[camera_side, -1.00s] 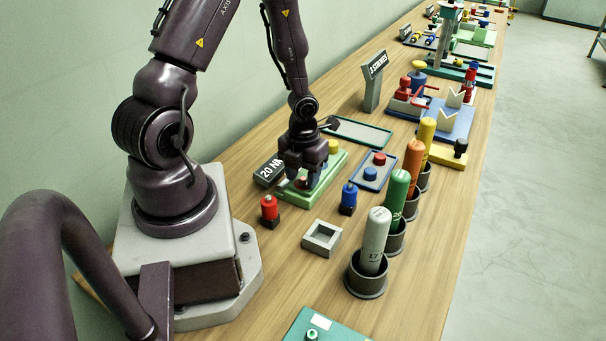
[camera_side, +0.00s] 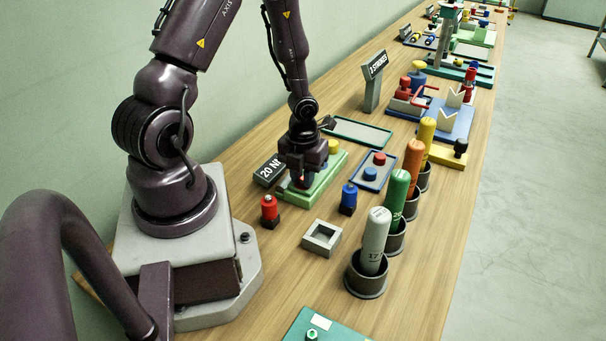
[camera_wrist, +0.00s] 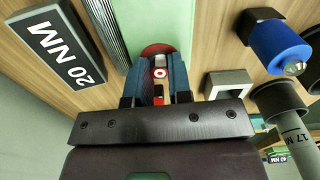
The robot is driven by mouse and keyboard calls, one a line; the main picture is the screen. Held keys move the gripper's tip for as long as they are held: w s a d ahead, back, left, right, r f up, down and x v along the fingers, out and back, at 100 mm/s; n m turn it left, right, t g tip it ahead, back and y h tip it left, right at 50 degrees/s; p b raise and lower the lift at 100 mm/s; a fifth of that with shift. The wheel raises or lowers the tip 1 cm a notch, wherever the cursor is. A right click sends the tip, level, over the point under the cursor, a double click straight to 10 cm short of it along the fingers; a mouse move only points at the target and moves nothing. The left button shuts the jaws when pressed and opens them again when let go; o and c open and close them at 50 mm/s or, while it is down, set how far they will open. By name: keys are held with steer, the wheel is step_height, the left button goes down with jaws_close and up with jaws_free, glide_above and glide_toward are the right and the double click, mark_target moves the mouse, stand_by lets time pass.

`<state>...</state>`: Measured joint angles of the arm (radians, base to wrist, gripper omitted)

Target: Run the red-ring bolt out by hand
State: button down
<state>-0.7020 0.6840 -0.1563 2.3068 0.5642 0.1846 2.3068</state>
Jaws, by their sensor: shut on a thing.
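The red-ring bolt shows in the wrist view as a pale round head (camera_wrist: 160,72) with a red centre, standing at the red ring (camera_wrist: 156,49) on the light green plate (camera_wrist: 160,20). My gripper (camera_wrist: 159,82) is shut on the bolt, with one blue-faced finger on each side of it. In the side view my gripper (camera_side: 302,184) is down at the near end of the green plate (camera_side: 328,182) and mostly hides the bolt. How far the bolt stands out of the plate cannot be told.
A "20 NM" sign (camera_side: 268,170) stands close to the left of the plate. A red-topped tool (camera_side: 269,209), a blue-topped tool (camera_side: 348,197) and a grey square frame (camera_side: 321,237) stand in front. Numbered tools in cups, such as the grey one (camera_side: 374,240), line the right.

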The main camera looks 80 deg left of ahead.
steer(key=n, duration=1.7)
steer(key=shift+n, duration=0.4)
steer(key=n, duration=1.3)
steer(key=shift+n, duration=0.3)
steer(key=n, duration=1)
steer(key=shift+n, duration=0.4)
steer(key=n, duration=0.4)
steer(key=shift+n, duration=0.3)
